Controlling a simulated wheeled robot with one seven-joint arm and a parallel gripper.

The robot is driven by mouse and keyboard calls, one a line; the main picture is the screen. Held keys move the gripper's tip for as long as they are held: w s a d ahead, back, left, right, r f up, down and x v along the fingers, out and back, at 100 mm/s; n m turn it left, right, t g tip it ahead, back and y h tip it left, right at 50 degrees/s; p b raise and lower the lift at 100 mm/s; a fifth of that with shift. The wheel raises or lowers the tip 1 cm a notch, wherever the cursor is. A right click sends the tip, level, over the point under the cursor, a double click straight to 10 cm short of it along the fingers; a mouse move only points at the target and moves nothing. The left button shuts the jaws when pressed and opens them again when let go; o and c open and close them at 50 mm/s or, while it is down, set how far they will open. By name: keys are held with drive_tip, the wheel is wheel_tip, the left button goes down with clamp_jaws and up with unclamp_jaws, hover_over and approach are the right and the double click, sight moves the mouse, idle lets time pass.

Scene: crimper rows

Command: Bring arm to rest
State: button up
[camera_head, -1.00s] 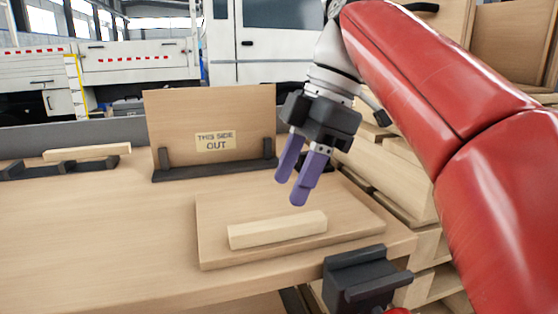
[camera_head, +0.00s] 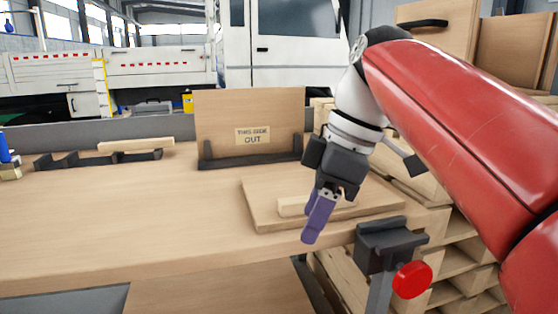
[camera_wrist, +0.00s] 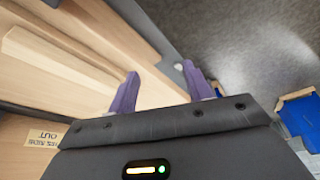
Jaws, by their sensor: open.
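My gripper (camera_head: 316,222) has purple fingers and hangs pointing down near the right front edge of the workbench (camera_head: 110,220). In the wrist view its two fingers (camera_wrist: 160,88) stand apart with nothing between them. In the head view one finger largely covers the other. Behind the gripper, a pale wooden bar (camera_head: 291,207) lies on a flat wooden board (camera_head: 262,210), and the gripper hides part of both. The bar also shows in the wrist view (camera_wrist: 55,68), to the left of the fingers and apart from them.
An upright panel labelled "THIS SIDE OUT" (camera_head: 225,115) stands in a dark holder behind the board. Another bar (camera_head: 135,145) rests on a dark rack at the back left. A dark bracket (camera_head: 385,240) with a red knob (camera_head: 412,280) is at the front right. Wooden pallets (camera_head: 465,260) stand at right.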

drive_tip(key=s+d+f+m+t+h, duration=0.1)
drive_tip(key=s+d+f+m, duration=0.1)
drive_tip(key=f+m, duration=0.3)
drive_tip(key=s+d+f+m+t+h, duration=0.1)
drive_tip(key=d+f+m, duration=0.4)
drive_tip(key=f, duration=0.5)
drive_tip(key=s+d+f+m+t+h, duration=0.1)
drive_tip(key=s+d+f+m+t, duration=0.2)
drive_tip(key=s+f+m, duration=0.2)
wheel_tip(320, 180, down, 2)
drive_tip(key=shift+d+f+m+h, duration=0.25)
drive_tip(key=shift+m+h, duration=0.15)
drive_tip(key=shift+m, duration=0.2)
